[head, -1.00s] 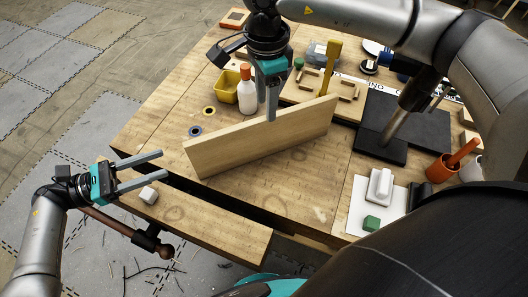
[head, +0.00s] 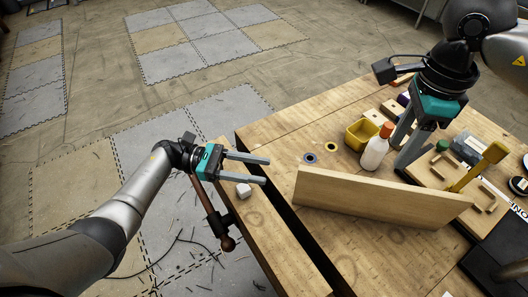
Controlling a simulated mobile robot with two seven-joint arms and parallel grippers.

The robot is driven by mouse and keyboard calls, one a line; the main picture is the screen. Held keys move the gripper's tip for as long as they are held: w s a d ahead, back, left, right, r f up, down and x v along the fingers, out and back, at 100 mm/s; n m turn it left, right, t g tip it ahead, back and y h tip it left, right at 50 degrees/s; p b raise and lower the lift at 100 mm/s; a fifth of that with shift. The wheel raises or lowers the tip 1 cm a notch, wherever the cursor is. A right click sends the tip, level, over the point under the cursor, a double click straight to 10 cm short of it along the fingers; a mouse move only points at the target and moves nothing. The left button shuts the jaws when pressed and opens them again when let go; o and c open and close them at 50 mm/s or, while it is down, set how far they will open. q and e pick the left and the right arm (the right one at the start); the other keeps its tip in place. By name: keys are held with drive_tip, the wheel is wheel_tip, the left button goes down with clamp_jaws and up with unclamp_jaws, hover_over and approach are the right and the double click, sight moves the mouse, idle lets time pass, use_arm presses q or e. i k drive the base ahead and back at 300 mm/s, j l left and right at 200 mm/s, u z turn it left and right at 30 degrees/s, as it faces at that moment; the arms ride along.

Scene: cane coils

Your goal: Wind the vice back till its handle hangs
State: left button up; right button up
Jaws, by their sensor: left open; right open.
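The vice's long wooden front jaw (head: 276,247) lies along the bench's near left edge, with a dark gap between it and the bench. Its handle (head: 228,243), a brown bar with a round knob, slants through a black hub (head: 218,222) outside the jaw; its upper end passes behind my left gripper. My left gripper (head: 268,170) is open and empty over the jaw's far end, fingers pointing right. My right gripper (head: 401,154) is open, with its fingers pointing down by the far side of a pale board. I cannot tell whether it touches the board.
The pale board (head: 375,200) stands on its long edge on the bench (head: 400,256). A white bottle (head: 374,154), a yellow bin (head: 361,134) and a yellow-handled tool (head: 482,165) stand behind the board. Open floor lies left.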

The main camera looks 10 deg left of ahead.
sight(219, 223)
drive_tip(key=j+u, duration=0.1)
drive_tip(key=u, duration=1.05)
